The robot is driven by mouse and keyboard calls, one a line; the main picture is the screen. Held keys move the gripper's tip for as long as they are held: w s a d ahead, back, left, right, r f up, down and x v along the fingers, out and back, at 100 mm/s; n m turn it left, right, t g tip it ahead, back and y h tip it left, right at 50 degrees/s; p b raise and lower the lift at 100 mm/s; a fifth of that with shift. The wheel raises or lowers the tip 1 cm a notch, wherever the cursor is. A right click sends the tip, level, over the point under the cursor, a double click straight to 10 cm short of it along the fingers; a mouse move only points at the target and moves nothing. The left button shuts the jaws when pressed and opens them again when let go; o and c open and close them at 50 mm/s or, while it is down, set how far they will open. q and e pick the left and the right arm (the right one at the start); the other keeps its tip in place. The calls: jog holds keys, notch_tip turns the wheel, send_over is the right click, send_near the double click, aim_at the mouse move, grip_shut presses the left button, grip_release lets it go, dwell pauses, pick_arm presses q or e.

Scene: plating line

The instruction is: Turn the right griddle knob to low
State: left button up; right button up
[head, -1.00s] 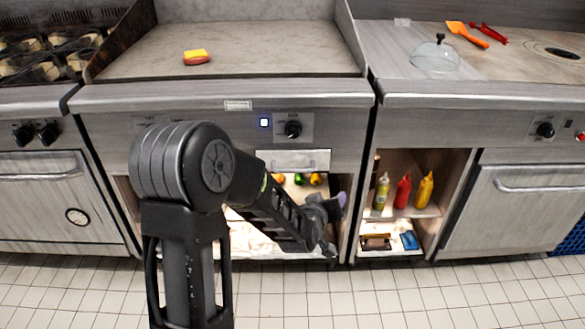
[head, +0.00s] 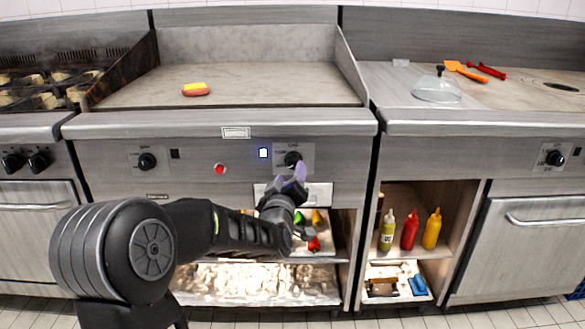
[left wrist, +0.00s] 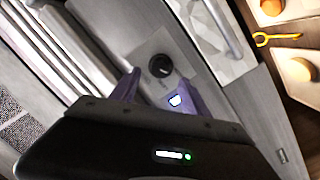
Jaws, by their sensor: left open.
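The right griddle knob (head: 292,159) is a black dial on a light plate on the griddle's front panel, beside a lit blue-white indicator (head: 263,153). The knob also shows in the left wrist view (left wrist: 160,66), just beyond the fingertips. My left gripper (head: 289,178) is open and empty, just below the knob in the head view, its purple fingertips apart from it. In the left wrist view my left gripper (left wrist: 157,88) points toward the panel, with the indicator near its right finger. The knob's exact setting is too small to read. My right gripper is not in view.
The left griddle knob (head: 147,161) and a red button (head: 220,169) sit further left on the panel. A patty with cheese (head: 195,89) lies on the griddle top (head: 240,75). Squeeze bottles (head: 410,230) stand in the cubby at right. The griddle's front ledge (head: 200,124) juts above the knobs.

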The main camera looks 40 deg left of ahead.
aim_at(294, 164)
pick_arm(q)
jog(key=x, duration=0.5)
jog(key=shift+w+a+b, duration=0.2)
jog(key=shift+w+b, duration=0.15)
jog(key=shift+b, duration=0.05)
jog(key=shift+c, duration=0.4)
jog(key=shift+d+r, duration=0.1)
jog(key=c, duration=1.1)
